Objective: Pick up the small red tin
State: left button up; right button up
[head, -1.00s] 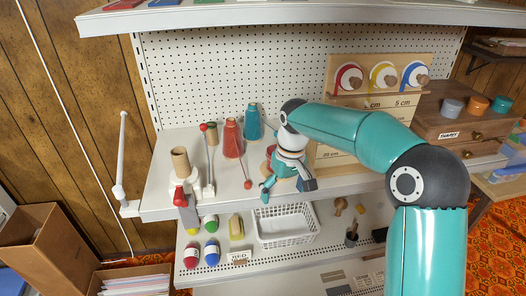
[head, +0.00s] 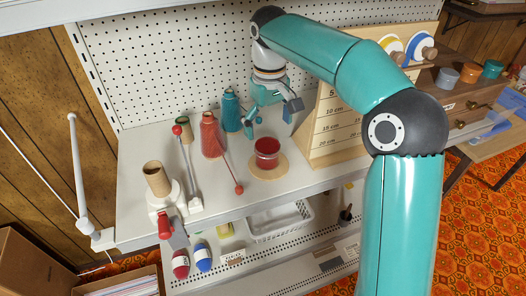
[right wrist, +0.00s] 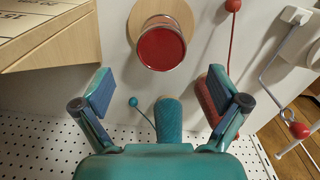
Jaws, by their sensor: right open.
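The small red tin (head: 267,152) stands upright on a round tan disc (head: 280,171) on the upper shelf. In the right wrist view the tin (right wrist: 161,46) shows its red top, beyond and between my fingertips. My right gripper (head: 271,119) is open, with nothing between its fingers. It is above and behind the tin in the head view and apart from it. In the right wrist view its two fingers (right wrist: 162,92) are spread wide. My left gripper is not in view.
A red cone spool (head: 211,136) and a teal one (head: 231,110) stand left of the tin. A red-ball rod (head: 238,189) lies close by. A wooden measuring board (head: 333,124) stands to the right. A white basket (head: 281,221) is on the shelf below.

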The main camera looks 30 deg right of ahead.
aim_at(266, 144)
jog(key=f, duration=0.9)
jog(key=shift+w+a+f, duration=0.1)
jog(key=shift+w+f, duration=0.2)
jog(key=shift+w, duration=0.05)
jog(key=c, duration=1.1)
